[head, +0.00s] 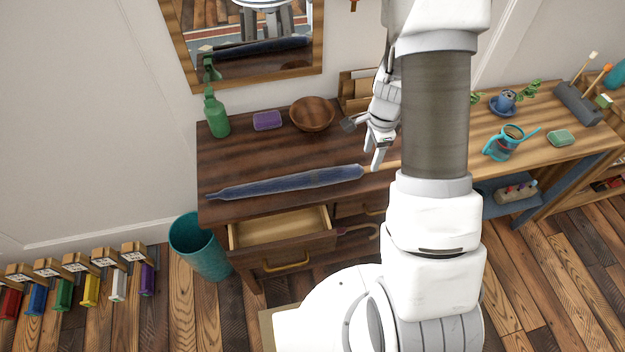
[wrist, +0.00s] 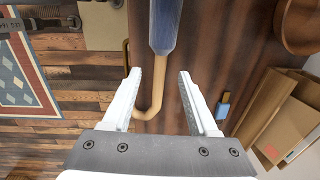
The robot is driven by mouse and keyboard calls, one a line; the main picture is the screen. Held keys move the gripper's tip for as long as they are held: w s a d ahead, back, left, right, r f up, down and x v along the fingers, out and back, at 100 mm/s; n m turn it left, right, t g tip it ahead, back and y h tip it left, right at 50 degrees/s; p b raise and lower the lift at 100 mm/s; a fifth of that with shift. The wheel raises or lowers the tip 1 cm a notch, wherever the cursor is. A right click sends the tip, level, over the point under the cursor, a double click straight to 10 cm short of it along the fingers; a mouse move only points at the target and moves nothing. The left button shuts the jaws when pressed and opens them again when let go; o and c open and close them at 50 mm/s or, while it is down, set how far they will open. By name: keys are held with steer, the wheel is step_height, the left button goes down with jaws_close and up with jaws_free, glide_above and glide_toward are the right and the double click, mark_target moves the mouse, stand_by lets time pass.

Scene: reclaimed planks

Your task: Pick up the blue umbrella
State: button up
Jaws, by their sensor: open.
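The blue umbrella (head: 290,183) lies furled along the front of the dark wooden table (head: 262,150), its tip to the left. Its light wooden handle shows in the wrist view (wrist: 172,60), curving into a hook near my fingers; the blue canopy (wrist: 168,22) runs off the top edge. My gripper (head: 364,144) is open and empty at the umbrella's handle end. In the wrist view the handle appears between the two fingertips (wrist: 159,73). The gap in height between fingers and handle is hard to tell. My arm hides part of the handle end in the head view.
A wooden bowl (head: 312,114), a purple sponge (head: 267,120) and a green bottle (head: 216,114) stand behind the umbrella. An open drawer (head: 280,228) juts out below; a teal bin (head: 200,248) stands at left.

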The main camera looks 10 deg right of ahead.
mark_target(369, 167)
steer(key=shift+w+d+f, duration=0.1)
steer(key=shift+f, duration=1.35)
steer(key=shift+w+f, duration=0.1)
steer(key=shift+f, duration=1.3)
jaws_close()
